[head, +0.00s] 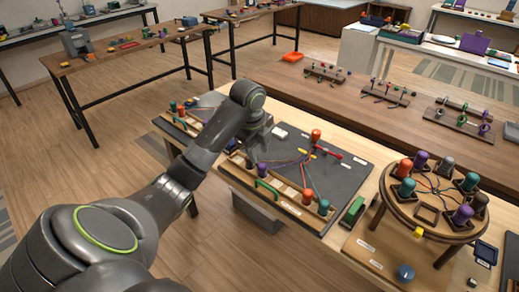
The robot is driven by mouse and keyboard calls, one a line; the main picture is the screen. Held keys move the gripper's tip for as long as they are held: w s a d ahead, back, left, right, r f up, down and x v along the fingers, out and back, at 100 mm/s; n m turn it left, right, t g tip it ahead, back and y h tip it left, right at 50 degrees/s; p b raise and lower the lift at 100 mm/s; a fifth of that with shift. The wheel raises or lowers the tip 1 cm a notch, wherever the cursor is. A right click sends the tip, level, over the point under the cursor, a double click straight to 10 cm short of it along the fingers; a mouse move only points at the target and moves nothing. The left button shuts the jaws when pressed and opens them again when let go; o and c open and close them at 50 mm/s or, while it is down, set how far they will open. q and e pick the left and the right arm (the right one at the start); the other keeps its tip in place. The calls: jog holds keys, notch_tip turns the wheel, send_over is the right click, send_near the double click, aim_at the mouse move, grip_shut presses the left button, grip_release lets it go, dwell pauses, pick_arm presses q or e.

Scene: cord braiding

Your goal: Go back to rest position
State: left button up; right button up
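My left arm reaches in from the lower left across the bench. Its wrist bends down at the far end, and my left gripper (249,150) is low beside the dark braiding board (345,190), at its left end. The fingers are small and partly hidden by the arm, so I cannot tell whether they are open or hold anything. Several coloured cords (300,165) spread over the board around an orange-topped peg (316,136). A wooden rack (275,200) along its front edge holds purple, orange and teal bobbins. My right gripper is not in view.
A round wooden braiding stand (433,205) with several coloured bobbins stands at the right. A green block (353,209) lies between it and the board. Another bobbin rack (180,122) is behind my arm on the left. Open floor (80,150) lies left of the bench.

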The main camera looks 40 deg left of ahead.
pick_arm(q)
notch_tip(320, 180, down, 20)
jog(key=s+a+n, duration=0.2)
jog(key=n, duration=0.5)
jog(key=s+f+n, duration=0.3)
jog(key=s+f, duration=0.1)
jog(key=f, duration=0.4)
jog(key=s+f+n, duration=0.2)
jog(key=s+f, duration=0.3)
jog(key=f, duration=0.3)
jog(key=s+d+f+n+y, duration=0.15)
jog(key=s+f+n, duration=0.25)
jog(key=s+f, duration=0.95)
jog(key=s+d+f+n, duration=0.1)
jog(key=s+d+f, duration=0.2)
jog(key=s, duration=0.8)
jog(key=s+d+f+n+g, duration=0.1)
jog(key=s+d+f, duration=0.3)
jog(key=s, duration=0.7)
jog(key=shift+s+d+n+b, duration=0.25)
jog(key=shift+s+n+b, duration=0.2)
jog(key=shift+n, duration=0.35)
